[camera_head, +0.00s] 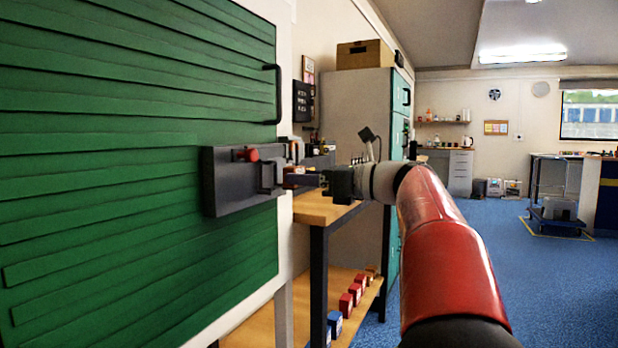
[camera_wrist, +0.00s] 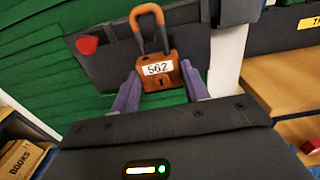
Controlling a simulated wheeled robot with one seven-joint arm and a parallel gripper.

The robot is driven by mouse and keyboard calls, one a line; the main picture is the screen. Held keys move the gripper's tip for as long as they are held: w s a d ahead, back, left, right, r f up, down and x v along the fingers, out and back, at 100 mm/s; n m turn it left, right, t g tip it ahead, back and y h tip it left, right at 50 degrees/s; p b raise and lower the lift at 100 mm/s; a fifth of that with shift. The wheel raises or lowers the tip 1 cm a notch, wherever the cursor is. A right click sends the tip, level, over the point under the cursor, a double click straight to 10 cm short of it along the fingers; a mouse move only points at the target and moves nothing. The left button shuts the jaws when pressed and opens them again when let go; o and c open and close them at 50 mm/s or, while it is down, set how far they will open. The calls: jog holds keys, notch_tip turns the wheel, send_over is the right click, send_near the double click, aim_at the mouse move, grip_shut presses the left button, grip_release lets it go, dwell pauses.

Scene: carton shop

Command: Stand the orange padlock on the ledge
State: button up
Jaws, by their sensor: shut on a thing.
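The orange padlock (camera_wrist: 172,79), with a white label reading 562 and a keyhole below it, is between the two purple-grey fingers of my gripper (camera_wrist: 160,72) in the wrist view. My gripper is shut on its body, and the orange and grey shackle points up in that picture. Behind it is a dark grey panel (camera_wrist: 105,65) with a red knob (camera_wrist: 87,45). In the head view my gripper (camera_head: 300,180) is at the right end of this panel (camera_head: 235,190), where the padlock is small and unclear. I cannot tell which surface is the ledge.
The panel is on a green slatted door (camera_head: 120,130) with a black handle (camera_head: 277,95). A wooden bench (camera_head: 322,208) stands just right of it, with red and blue boxes on its lower shelf. The blue floor (camera_head: 545,285) at the right is largely open.

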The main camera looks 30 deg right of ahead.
jog(key=shift+w+a+r+p, duration=0.1)
jog(key=shift+w+a+p, duration=0.15)
jog(key=shift+p, duration=0.45)
dwell(0.5)
jog(key=shift+w+a, duration=0.2)
jog(key=shift+w, duration=0.1)
dwell(0.4)
jog(key=shift+p+x, duration=0.55)
jog(key=shift+x, duration=0.25)
jog(key=shift+p+x, duration=1)
jog(key=shift+x, duration=0.05)
dwell(1.4)
jog(key=shift+f, duration=0.3)
dwell(0.8)
jog(key=o, duration=1)
jog(key=p+v, duration=0.1)
jog(key=v, duration=0.8)
